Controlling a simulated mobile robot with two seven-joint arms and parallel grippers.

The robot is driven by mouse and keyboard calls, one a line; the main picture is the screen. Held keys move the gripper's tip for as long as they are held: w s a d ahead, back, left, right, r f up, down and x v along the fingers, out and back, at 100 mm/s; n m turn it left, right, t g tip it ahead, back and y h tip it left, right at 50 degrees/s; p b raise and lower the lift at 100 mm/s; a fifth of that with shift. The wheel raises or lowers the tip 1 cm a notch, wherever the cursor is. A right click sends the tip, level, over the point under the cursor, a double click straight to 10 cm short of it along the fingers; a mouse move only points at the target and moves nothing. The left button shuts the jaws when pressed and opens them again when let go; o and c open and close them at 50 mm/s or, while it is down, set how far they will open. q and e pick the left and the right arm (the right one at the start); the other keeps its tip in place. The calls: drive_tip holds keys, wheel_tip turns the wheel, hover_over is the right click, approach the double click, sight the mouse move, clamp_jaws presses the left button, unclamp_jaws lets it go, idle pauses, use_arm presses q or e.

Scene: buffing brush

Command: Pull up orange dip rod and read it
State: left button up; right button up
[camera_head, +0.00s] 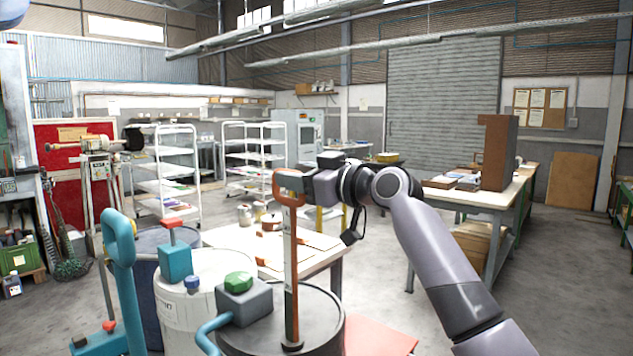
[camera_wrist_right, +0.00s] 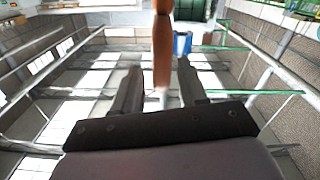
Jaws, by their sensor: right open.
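The orange dip rod (camera_head: 291,265) stands upright out of the dark lid of a drum (camera_head: 325,315), with a looped orange handle at its top. A pale strip runs along the rod; any marks on it are too small to read. My right gripper (camera_head: 290,184) is at the handle, coming in from the right. In the right wrist view, the orange handle (camera_wrist_right: 162,50) runs between the two open fingers of the gripper (camera_wrist_right: 160,82), with a gap on each side. Whether it touches either finger I cannot tell. My left gripper is not in view.
A white drum (camera_head: 190,310) and a teal looped handle (camera_head: 120,250) stand close on the left. A low table (camera_head: 325,262) stands behind. The floor at right is open.

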drive_tip(key=shift+b+v, duration=0.75)
drive_tip(key=shift+v, duration=2.05)
wheel_tip(320, 180, down, 18)
drive_tip(key=s+d+m+g+h, duration=0.1)
drive_tip(key=s+d+m+h, duration=0.1)
drive_tip(key=s+h, duration=0.1)
drive_tip(key=s+d+f+m+g+h, duration=0.25)
drive_tip(key=s+f, duration=0.45)
drive_tip(key=f, duration=0.4)
drive_tip(key=s+d+f+m+g+h, duration=0.1)
drive_tip(key=s+d+f+h, duration=0.15)
drive_tip(key=s+f, duration=0.6)
drive_tip(key=s+d+f+m+g+h, duration=0.15)
drive_tip(key=s+d+f, duration=0.25)
drive_tip(key=s, duration=0.4)
drive_tip(key=s+d+f+m+g+h, duration=0.1)
drive_tip(key=s+d+f+g+h, duration=0.2)
drive_tip(key=s, duration=0.5)
drive_tip(key=s+d+f+m, duration=0.1)
drive_tip(key=s+d+f, duration=0.3)
drive_tip(key=s, duration=0.3)
drive_tip(key=w+a+f+t+y, duration=0.2)
drive_tip(key=w+a+f+t, duration=0.1)
drive_tip(key=w+f+t, duration=0.3)
drive_tip(key=shift+a+f+t+p, duration=0.25)
drive_tip(key=shift+f+t+p, duration=0.15)
drive_tip(key=shift+f, duration=0.85)
